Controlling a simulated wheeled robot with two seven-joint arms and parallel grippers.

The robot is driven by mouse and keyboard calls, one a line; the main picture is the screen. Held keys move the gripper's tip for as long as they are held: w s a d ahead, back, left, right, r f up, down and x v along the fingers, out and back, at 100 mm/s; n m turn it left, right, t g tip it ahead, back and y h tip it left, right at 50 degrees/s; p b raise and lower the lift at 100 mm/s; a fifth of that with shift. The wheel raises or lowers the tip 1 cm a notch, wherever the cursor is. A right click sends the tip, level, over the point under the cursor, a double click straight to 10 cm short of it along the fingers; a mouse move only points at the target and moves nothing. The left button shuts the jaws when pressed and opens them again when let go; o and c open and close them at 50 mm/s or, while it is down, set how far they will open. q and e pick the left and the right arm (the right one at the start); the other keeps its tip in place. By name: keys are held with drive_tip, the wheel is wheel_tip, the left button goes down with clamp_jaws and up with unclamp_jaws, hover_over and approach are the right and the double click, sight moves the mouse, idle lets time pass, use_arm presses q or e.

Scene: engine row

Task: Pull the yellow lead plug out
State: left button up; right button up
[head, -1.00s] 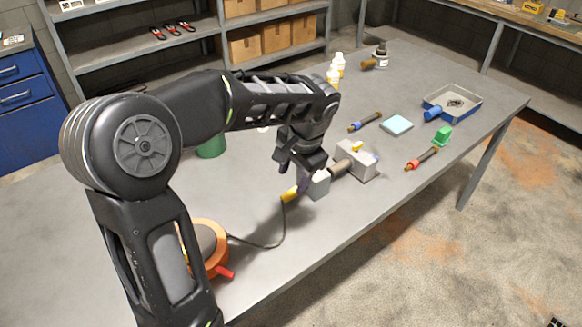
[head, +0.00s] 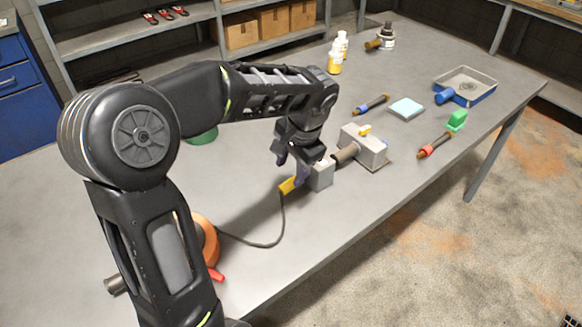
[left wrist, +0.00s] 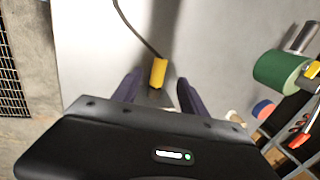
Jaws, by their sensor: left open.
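The yellow lead plug (head: 288,186) sits at the left side of a small grey block (head: 320,175) on the table. A dark lead (head: 282,225) runs from the plug to the orange reel (head: 207,240). My left gripper (head: 292,168) is open just above the plug. In the left wrist view the yellow plug (left wrist: 158,72) lies between the lines of the two open fingers (left wrist: 157,90), with a gap on both sides. I cannot tell whether the plug is seated in the block. My right gripper is not in view.
A brown cylinder (head: 345,153) joins the block to a larger grey unit (head: 365,148). The front table strip is clear.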

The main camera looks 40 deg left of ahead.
sight(286, 186)
use_arm(q)
drive_tip(key=shift+p+x, duration=0.4)
drive_tip(key=shift+x, duration=3.55)
clamp_jaws()
